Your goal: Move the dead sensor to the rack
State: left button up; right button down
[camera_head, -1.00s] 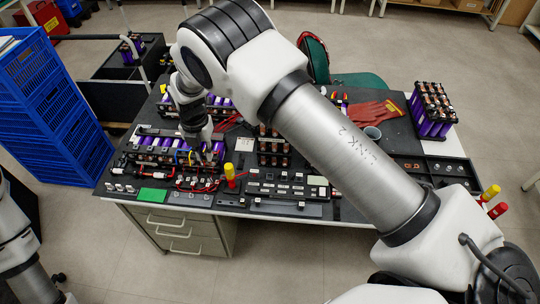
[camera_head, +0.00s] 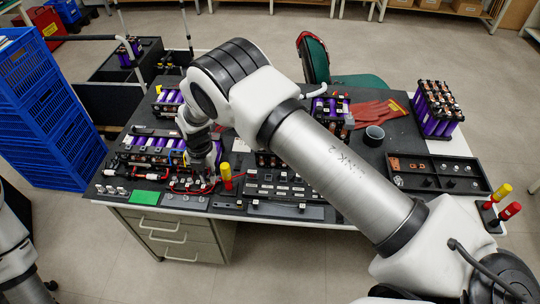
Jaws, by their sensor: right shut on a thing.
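My right arm reaches across the table from the lower right. Its gripper (camera_head: 212,165) points down over the front edge of the battery module with purple cells (camera_head: 153,148). The fingers are small and partly hidden by the wrist. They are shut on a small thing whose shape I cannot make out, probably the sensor. Small white-topped parts (camera_head: 112,189) stand in a row at the table's front left. A dark strip with small parts (camera_head: 285,207) lies along the front edge. I cannot tell which of these is the rack. My left gripper is out of view.
A green card (camera_head: 145,198) lies at the front. A black parts tray (camera_head: 475,178), a cup (camera_head: 374,136), red gloves (camera_head: 372,112) and another purple cell block (camera_head: 437,110) occupy the right side. Blue crates (camera_head: 45,110) stand left.

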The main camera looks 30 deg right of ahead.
notch_tip(320, 180, down, 10)
jog(key=b, duration=0.5)
jog(key=shift+f+b, duration=0.15)
jog(key=shift+b, duration=0.25)
jog(key=shift+s, duration=0.1)
jog(key=shift+s+a+t, duration=0.1)
jog(key=shift+a+t, duration=0.1)
jog(key=shift+t, duration=0.1)
jog(key=shift+f+p, duration=0.1)
jog(key=shift+p, duration=0.25)
